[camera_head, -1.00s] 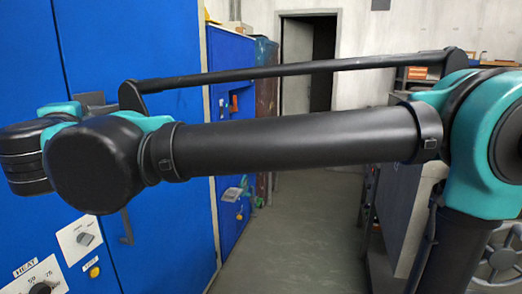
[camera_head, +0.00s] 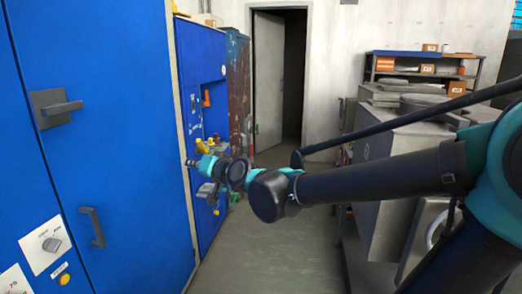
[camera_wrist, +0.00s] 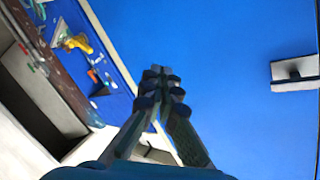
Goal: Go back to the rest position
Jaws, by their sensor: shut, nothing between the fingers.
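My gripper (camera_wrist: 161,84) is shut and empty in the wrist view, its dark fingertips together. Behind the fingers is the plain blue front of the cabinet (camera_wrist: 225,45), with a latch handle (camera_wrist: 295,73) at the right. In the head view my gripper (camera_head: 191,163) is small and partly hard to make out, at the end of my arm near the narrower blue cabinet. My arm reaches in from the right side of the picture.
In the head view the big blue cabinet (camera_head: 120,110) stands at left with a latch (camera_head: 58,107), a handle (camera_head: 92,227) and a knob (camera_head: 52,244). A doorway (camera_head: 294,75) is at the back. Grey machines (camera_head: 385,165) stand at right. The floor (camera_head: 280,235) between is clear.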

